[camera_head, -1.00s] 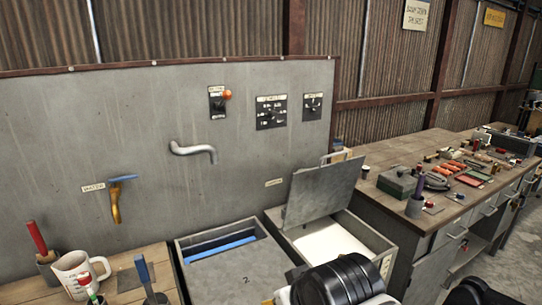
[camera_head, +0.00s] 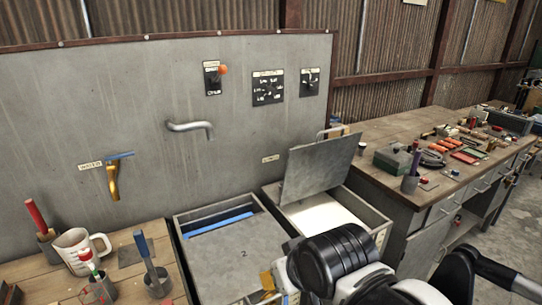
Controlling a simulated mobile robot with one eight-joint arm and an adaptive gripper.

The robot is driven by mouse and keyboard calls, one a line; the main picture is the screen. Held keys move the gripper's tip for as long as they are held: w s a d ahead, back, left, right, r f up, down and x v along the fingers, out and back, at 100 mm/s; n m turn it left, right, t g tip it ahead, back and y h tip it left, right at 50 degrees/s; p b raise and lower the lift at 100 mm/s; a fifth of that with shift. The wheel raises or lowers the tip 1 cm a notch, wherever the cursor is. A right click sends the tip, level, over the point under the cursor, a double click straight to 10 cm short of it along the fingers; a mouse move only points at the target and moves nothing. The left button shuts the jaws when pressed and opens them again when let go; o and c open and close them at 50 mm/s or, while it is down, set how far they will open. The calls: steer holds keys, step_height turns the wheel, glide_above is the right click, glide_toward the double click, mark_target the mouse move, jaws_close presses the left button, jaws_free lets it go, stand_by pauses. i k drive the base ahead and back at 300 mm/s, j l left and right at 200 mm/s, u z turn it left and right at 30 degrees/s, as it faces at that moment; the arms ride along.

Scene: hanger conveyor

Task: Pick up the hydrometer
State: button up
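No item can be named as the hydrometer with certainty. A thin, red-topped item with green and white below (camera_head: 89,262) stands upright in a small dark holder at the lower left; it may be the hydrometer, but it is too small to tell. A blue upright item (camera_head: 144,252) stands in another grey holder to its right, and a red one (camera_head: 36,216) stands in a holder farther back. My arm's black and white links cover the bottom centre and right. My gripper's fingers cannot be made out in this view.
A white mug (camera_head: 75,250) stands close behind the red-topped item on the wooden bench (camera_head: 120,230). Bin 2 (camera_head: 225,262) is beside the bench; another bin with a raised lid (camera_head: 318,172) is right of it. A cluttered workbench (camera_head: 385,150) stands at the right.

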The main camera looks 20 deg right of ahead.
mark_target(86, 254)
steer(key=i+l+z, duration=0.1)
steer(key=z, duration=0.35)
steer(key=i+z, duration=0.1)
steer(key=z, duration=0.3)
steer(key=u, duration=2.1)
steer(key=i+j+u, duration=0.25)
steer(key=i, duration=0.2)
steer(key=i+j+u, duration=0.15)
steer(key=i+u, duration=0.15)
steer(key=i, duration=0.15)
